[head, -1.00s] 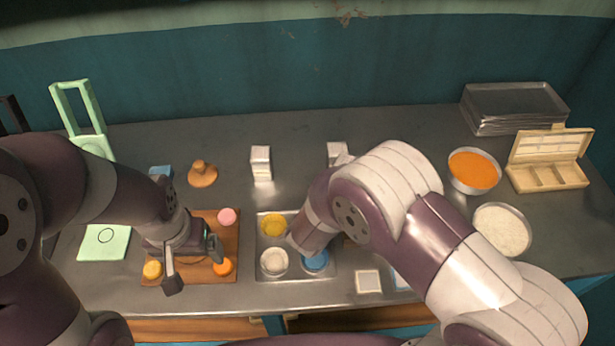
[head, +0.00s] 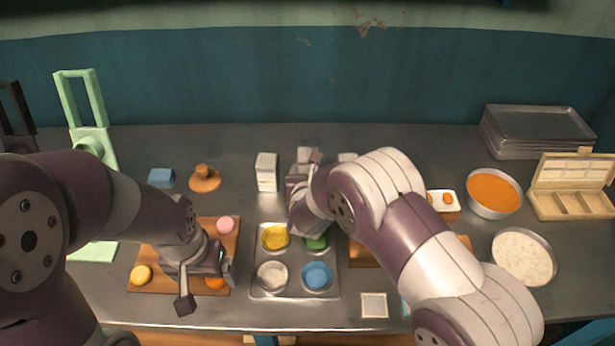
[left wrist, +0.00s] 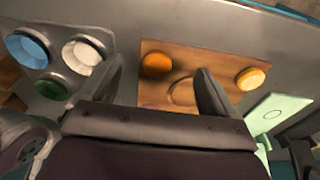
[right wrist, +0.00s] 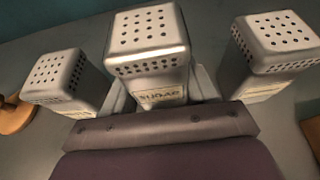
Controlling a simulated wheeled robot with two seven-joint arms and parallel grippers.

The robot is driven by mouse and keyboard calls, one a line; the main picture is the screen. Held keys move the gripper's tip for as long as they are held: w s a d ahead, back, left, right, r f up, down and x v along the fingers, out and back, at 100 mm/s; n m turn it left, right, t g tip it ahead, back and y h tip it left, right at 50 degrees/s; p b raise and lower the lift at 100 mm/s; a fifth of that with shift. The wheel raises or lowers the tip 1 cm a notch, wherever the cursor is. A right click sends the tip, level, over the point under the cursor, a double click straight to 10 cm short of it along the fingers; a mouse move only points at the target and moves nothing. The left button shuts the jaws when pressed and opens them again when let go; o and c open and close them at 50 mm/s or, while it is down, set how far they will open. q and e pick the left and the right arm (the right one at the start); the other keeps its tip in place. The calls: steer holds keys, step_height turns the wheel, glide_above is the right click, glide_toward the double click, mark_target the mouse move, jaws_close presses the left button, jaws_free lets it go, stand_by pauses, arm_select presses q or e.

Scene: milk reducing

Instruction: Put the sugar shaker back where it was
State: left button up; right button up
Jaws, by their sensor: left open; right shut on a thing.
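The sugar shaker (right wrist: 150,55) is a white box with a perforated top and a SUGAR label. It is between the fingers of my right gripper (right wrist: 160,92), which is shut on it. In the head view the sugar shaker (head: 308,155) is at the back of the counter, between two similar shakers, one on the left (head: 266,172) and one on the right (head: 347,157). It looks upright; whether its base touches the counter is hidden. My left gripper (head: 207,286) is open and empty over the wooden board (head: 180,286).
A metal tray (head: 295,293) with several coloured cups is in front of the shakers. An orange bowl (head: 492,190), a pale bowl (head: 523,256), a wooden box (head: 572,203) and stacked trays (head: 535,125) are on the right. A brown reamer-like piece (head: 204,180) stands left of the shakers.

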steer(key=shift+w+f, duration=0.1)
steer(key=shift+f, duration=0.85)
steer(key=shift+f, duration=0.15)
steer(key=o, duration=1.1)
steer(key=shift+o, duration=0.2)
steer(key=shift+r, duration=0.25)
steer(key=v, duration=1.2)
steer(key=shift+b, duration=0.35)
